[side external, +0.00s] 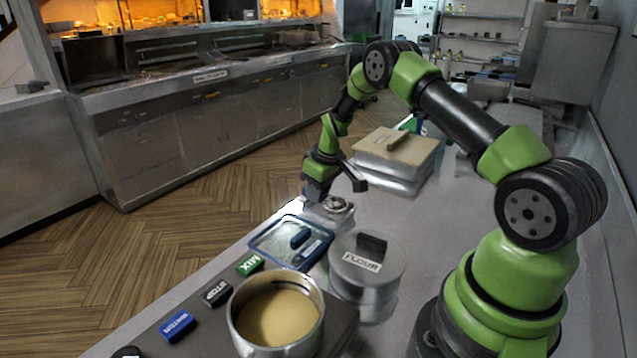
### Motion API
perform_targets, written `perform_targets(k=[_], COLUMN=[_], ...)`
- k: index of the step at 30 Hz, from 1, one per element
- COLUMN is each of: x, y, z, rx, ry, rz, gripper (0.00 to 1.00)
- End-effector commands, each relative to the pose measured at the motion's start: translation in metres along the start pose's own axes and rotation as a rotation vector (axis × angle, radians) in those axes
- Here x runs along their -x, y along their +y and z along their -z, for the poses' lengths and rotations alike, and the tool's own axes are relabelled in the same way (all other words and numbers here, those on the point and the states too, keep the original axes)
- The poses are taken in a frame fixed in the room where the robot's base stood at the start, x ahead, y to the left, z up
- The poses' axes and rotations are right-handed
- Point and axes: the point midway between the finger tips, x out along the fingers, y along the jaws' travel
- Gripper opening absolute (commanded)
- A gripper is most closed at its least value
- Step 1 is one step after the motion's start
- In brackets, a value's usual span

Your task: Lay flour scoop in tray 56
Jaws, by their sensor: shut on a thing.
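My gripper (336,190) is low over the counter, pointing down, just beyond the blue-rimmed tray. It is shut on a small shiny metal thing (336,205), which appears to be the flour scoop; its shape is partly hidden by the fingers, and I cannot tell whether it touches the counter. The blue-rimmed tray (262,234) lies nearer the camera, with a dark blue block-like piece on its right side. No number 56 is readable, so I cannot tell for certain that this is tray 56.
A lidded metal tin marked FLOUR (360,265) stands right of the tray. A pot of tan batter (277,315) stands in front. MIX (250,264), STOP (216,292) and WATER (176,325) blocks line the left edge. A wooden-topped metal box (397,147) stands behind my gripper.

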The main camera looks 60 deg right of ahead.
Motion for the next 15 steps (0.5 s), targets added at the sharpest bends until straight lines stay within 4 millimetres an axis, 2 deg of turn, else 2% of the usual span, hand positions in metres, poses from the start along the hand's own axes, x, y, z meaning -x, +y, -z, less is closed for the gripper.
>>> perform_targets(k=[13,14,15], x=[-0.0044,-0.0044,-0.0043], y=[0.0000,0.0000,0.0000], z=[-0.0011,-0.0011,-0.0011], rx=[0.000,0.000,0.000], ry=[0.000,0.000,0.000], rz=[0.000,0.000,0.000], gripper=[0.00,0.32,0.41])
